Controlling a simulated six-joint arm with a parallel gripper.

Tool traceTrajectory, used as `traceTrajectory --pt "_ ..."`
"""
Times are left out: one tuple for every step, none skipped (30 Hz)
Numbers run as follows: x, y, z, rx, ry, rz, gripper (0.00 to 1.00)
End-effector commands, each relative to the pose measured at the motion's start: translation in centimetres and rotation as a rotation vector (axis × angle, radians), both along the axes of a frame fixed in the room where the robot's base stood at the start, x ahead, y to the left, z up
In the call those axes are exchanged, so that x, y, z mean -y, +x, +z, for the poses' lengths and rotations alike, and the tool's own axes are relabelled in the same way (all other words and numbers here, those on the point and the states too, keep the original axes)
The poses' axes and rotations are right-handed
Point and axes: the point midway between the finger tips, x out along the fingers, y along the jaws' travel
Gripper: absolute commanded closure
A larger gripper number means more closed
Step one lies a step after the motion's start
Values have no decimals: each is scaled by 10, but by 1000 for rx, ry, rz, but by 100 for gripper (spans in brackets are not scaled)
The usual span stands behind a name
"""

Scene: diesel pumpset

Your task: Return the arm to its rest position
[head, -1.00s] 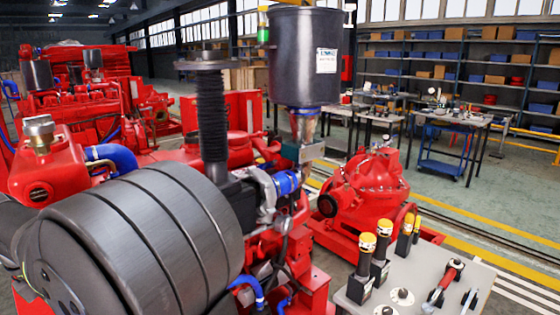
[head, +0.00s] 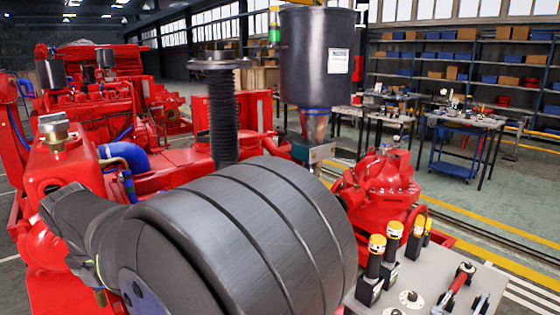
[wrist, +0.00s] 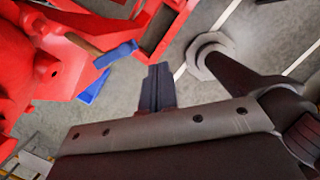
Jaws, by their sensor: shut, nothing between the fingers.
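My gripper (wrist: 158,88) shows in the wrist view, its dark fingers together with nothing between them. It is over grey floor and apart from the red machinery (wrist: 75,60) at the left of that view. In the head view my large dark grey arm link fills the lower middle. The gripper itself does not show there. The red diesel pumpset (head: 150,175) stands behind and beside the arm, partly hidden by it.
A dark canister (head: 318,60) and a black ribbed column (head: 222,120) rise behind my arm. A red pump (head: 380,190) stands right of them. Blue parts (wrist: 105,65) are near the gripper.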

Motion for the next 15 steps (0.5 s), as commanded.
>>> traceTrajectory --pt "5 2 0 2 -1 27 100" --pt "7 3 1 4 -1 47 100" --pt "10 3 10 9 2 67 100" --pt "12 3 16 10 1 82 100" --pt "12 1 22 10 2 79 100" --pt "13 0 30 10 2 78 100" --pt "14 -1 36 10 1 78 100" --pt "15 -2 41 9 0 77 100" --pt "17 -4 49 9 0 76 100" --pt "18 -5 55 9 1 77 100" --pt "19 -6 61 9 1 77 100" --pt "20 -7 69 9 1 77 100" --pt "21 -8 75 9 0 76 100" --pt "23 -9 80 9 0 76 100" --pt "24 -10 88 9 0 76 100"
